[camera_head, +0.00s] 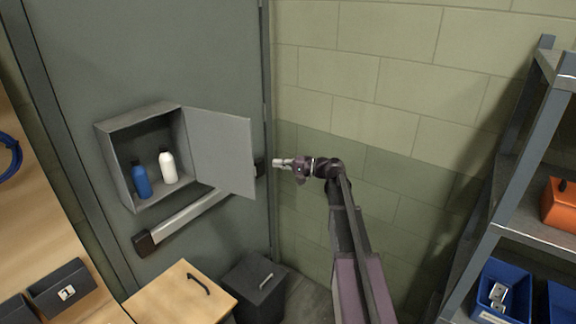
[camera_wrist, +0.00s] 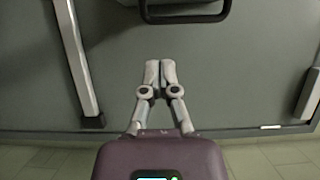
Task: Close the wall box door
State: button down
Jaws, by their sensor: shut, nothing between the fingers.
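The wall box (camera_head: 112,160) is grey and hangs on a grey door-like panel, with a blue bottle (camera_head: 141,180) and a white bottle (camera_head: 167,167) inside. Its door (camera_head: 222,150) stands wide open, swung out to the right. My gripper (camera_head: 274,162) is to the right of the box door, apart from its free edge as far as the head view shows. In the wrist view my gripper (camera_wrist: 160,66) has its fingertips together with nothing between them. The box door cannot be made out for certain in the wrist view.
A grey push bar with dark ends (camera_head: 190,218) crosses the panel below the box. A wooden-topped cabinet (camera_head: 180,295) and a dark bin (camera_head: 255,287) stand below. A metal shelf (camera_head: 490,240) with bins is at the right. A block wall (camera_head: 385,75) lies behind my arm.

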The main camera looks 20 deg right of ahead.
jog(key=a, duration=0.6)
jog(key=shift+s+a, duration=0.3)
jog(key=shift+a, duration=0.1)
jog(key=shift+s, duration=0.1)
